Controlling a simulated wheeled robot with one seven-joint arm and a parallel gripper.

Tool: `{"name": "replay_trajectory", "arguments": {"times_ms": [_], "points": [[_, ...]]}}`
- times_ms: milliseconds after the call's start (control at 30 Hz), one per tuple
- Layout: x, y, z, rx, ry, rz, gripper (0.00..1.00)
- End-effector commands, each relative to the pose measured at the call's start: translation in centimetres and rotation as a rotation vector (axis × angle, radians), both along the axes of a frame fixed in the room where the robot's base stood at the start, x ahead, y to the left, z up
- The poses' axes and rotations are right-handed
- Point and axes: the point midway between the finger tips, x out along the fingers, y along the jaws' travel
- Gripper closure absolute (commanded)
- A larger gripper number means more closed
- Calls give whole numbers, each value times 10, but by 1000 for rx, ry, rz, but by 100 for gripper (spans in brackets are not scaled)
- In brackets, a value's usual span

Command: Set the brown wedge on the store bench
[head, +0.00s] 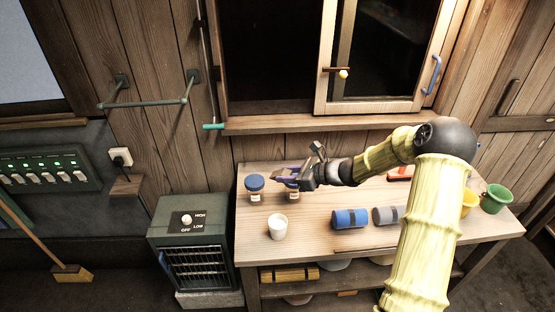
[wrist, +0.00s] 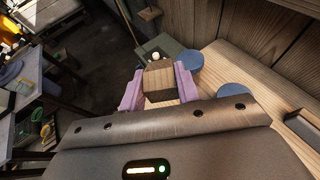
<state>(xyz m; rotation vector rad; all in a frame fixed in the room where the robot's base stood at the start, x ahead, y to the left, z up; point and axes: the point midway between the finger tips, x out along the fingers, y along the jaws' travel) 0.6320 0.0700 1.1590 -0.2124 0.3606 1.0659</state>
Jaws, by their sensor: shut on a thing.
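My gripper (head: 282,174) reaches over the left back part of a wooden bench (head: 318,247). In the wrist view its purple fingers (wrist: 159,88) are shut on a brown wooden block (wrist: 158,76), which looks like the brown wedge. The wedge is held above the bench top near two blue-lidded jars. In the head view the wedge is mostly hidden by the fingers and cannot be made out clearly. Whether this bench is the store bench I cannot tell from the pictures.
A blue-lidded jar (head: 255,187) stands left of my gripper, another (head: 293,194) just below it. A white cup (head: 278,227), blue roll (head: 350,218), grey roll (head: 386,215) and green cup (head: 496,199) share the bench. A heater (head: 190,245) stands to the left.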

Motion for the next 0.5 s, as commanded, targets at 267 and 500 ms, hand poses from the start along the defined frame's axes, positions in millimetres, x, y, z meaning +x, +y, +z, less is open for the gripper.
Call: {"name": "replay_trajectory", "arguments": {"times_ms": [267, 500], "points": [[-46, -38, -82, 8, 11, -45, 90], [-118, -66, -163, 14, 10, -107, 90]]}}
